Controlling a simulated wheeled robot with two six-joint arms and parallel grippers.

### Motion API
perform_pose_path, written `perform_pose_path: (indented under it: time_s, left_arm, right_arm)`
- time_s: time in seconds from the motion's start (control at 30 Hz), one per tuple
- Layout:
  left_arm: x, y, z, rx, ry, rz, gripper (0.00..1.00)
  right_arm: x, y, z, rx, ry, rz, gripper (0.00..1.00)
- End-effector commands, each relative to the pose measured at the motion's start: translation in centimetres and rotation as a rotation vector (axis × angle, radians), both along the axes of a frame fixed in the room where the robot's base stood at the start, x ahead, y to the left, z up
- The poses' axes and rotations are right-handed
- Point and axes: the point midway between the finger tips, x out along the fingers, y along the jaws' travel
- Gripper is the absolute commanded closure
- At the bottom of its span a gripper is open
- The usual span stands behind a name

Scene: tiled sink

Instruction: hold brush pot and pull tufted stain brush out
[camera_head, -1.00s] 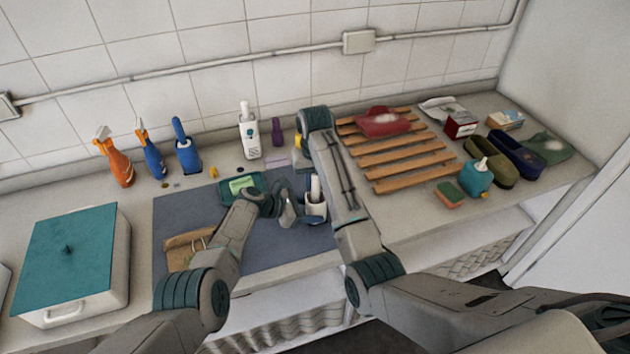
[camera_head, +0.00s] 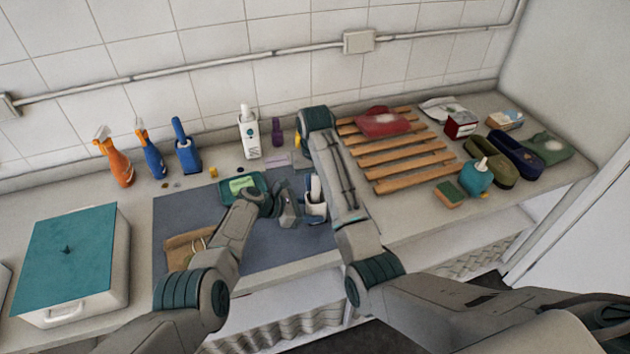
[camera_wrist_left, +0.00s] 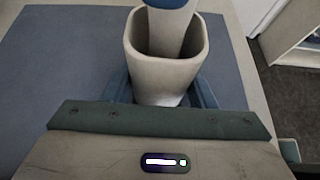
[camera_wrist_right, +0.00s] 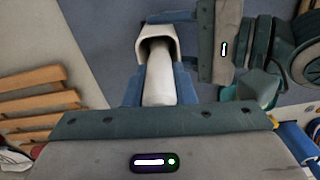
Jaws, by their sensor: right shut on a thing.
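The brush pot (camera_head: 317,211) is a pale, squared cup standing on the blue-grey mat. The white handle of the tufted stain brush (camera_head: 315,187) rises from it; the tufts are hidden inside. In the left wrist view the pot (camera_wrist_left: 147,68) sits between the blue fingers of my left gripper (camera_wrist_left: 163,98), which are spread around its lower part; firm contact is unclear. In the right wrist view my right gripper (camera_wrist_right: 158,92) is shut on the brush handle (camera_wrist_right: 158,72) above the pot mouth (camera_wrist_right: 157,38). The head view mostly hides this gripper behind my arm.
A green tray with a sponge (camera_head: 243,187) and a brown pouch (camera_head: 187,248) lie on the mat. Bottles line the wall, including a white one (camera_head: 249,135). A wooden rack (camera_head: 400,152) stands right. A teal-lidded box (camera_head: 68,250) is at left.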

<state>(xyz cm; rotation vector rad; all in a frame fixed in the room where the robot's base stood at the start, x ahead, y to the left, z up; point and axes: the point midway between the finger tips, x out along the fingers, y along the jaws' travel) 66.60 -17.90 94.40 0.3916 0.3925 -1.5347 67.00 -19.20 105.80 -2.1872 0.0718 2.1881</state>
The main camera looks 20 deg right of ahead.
Motion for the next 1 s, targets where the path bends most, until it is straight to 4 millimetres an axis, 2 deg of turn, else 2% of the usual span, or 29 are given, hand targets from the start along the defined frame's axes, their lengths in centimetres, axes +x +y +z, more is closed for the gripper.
perform_pose_path:
  time_s: [0.03,0.1,0.13,0.57,0.87,1.0]
  left_arm:
    - [0.0,0.0,0.0,0.0,0.0,0.0,0.41]
    - [0.0,0.0,0.0,0.0,0.0,0.0,0.28]
    - [0.0,0.0,0.0,0.0,0.0,0.0,0.24]
    - [0.1,0.4,0.2,-0.002,-0.001,0.0,0.24]
    - [0.0,2.9,1.4,0.001,-0.002,0.002,0.24]
    - [0.1,4.9,2.6,0.0,-0.004,0.003,0.24]
  right_arm:
    - [0.0,0.0,0.0,0.0,-0.001,0.0,1.0]
    - [0.0,0.0,0.0,0.0,-0.001,0.0,1.0]
    - [0.0,0.0,0.0,0.0,-0.001,0.0,1.0]
    - [0.0,0.0,0.0,0.0,-0.001,0.0,1.0]
    - [0.0,0.0,0.0,0.0,-0.001,0.0,1.0]
    - [0.0,0.0,0.0,0.0,-0.001,0.0,1.0]
